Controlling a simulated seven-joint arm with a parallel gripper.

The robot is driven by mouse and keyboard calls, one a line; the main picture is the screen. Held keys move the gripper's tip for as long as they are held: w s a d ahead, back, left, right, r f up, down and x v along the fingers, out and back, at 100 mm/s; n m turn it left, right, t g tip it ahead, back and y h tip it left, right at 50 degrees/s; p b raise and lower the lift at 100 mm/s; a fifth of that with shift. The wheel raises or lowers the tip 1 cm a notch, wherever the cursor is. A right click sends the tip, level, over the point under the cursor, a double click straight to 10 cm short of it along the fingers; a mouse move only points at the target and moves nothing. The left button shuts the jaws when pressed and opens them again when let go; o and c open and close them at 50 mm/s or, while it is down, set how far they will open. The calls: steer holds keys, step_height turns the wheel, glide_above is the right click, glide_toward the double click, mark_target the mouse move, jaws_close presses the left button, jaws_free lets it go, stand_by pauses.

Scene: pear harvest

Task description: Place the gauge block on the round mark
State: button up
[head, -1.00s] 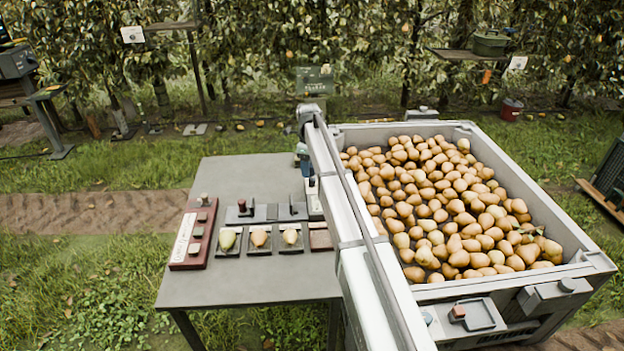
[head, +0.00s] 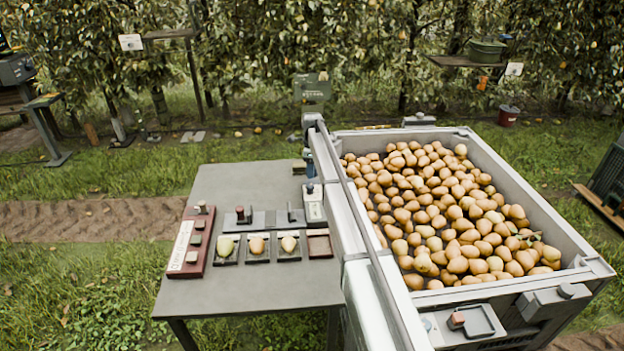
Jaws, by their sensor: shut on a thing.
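My gripper (head: 310,186) is small and far off at the end of my arm, at the right edge of the grey table (head: 250,292), by a white device (head: 314,208). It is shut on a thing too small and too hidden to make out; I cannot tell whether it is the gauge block. A dark-red-topped piece (head: 240,213) stands on a grey fixture on the table. Small blocks (head: 196,240) sit on a red board at the table's left. I cannot pick out the round mark for certain.
Several pears lie on dark pads, with one (head: 257,245) in the middle; an empty brown-red pad (head: 320,246) is at their right. A large grey bin (head: 590,268) full of pears stands to the right. My arm hides the gap between table and bin. The table's front is bare.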

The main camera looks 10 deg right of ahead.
steer(key=shift+f, duration=2.3)
steer(key=shift+f, duration=0.15)
steer(key=o, duration=0.8)
step_height(320, 180, up, 12)
steer(key=shift+r, duration=0.15)
